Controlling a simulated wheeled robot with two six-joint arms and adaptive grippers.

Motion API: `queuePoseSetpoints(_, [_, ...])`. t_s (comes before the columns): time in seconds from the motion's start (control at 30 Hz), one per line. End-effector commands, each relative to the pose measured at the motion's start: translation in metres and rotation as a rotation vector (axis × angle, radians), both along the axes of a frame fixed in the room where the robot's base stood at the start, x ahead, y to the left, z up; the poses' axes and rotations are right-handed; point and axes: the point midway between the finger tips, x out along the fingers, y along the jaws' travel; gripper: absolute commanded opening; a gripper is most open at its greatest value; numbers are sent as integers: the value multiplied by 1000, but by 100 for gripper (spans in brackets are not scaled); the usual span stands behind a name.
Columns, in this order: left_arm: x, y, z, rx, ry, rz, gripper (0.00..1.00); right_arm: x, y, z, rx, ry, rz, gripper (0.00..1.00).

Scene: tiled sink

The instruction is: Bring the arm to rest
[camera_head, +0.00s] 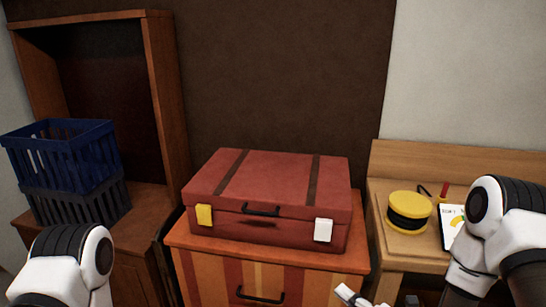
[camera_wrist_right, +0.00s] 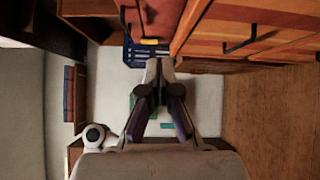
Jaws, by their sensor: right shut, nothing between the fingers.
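My right arm (camera_head: 490,230) comes in at the right edge of the head view, bent in front of the wooden desk. In the right wrist view my right gripper (camera_wrist_right: 158,68) is shut, its two dark fingers meeting at the tips with nothing between them. It hangs over a pale floor area, beside the striped drawer front. My left arm (camera_head: 68,262) shows at the lower left of the head view; its gripper is out of the picture.
A closed red suitcase (camera_head: 255,185) lies on a striped drawer cabinet (camera_head: 215,280). Stacked blue (camera_head: 75,155) and dark (camera_head: 80,205) crates stand left on a wooden shelf.

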Motion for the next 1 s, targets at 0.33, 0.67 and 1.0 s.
queuePoseSetpoints(0.33, [0,0,17,0,0,0,42,-182,-16,-201,359,1393,-729,0])
queuePoseSetpoints(0.67, [0,0,16,0,0,0,42,-265,-51,-214,977,1600,-1690,0])
queuePoseSetpoints(1.0, [0,0,16,0,0,0,42,-265,-51,-214,1001,1595,-1706,0])
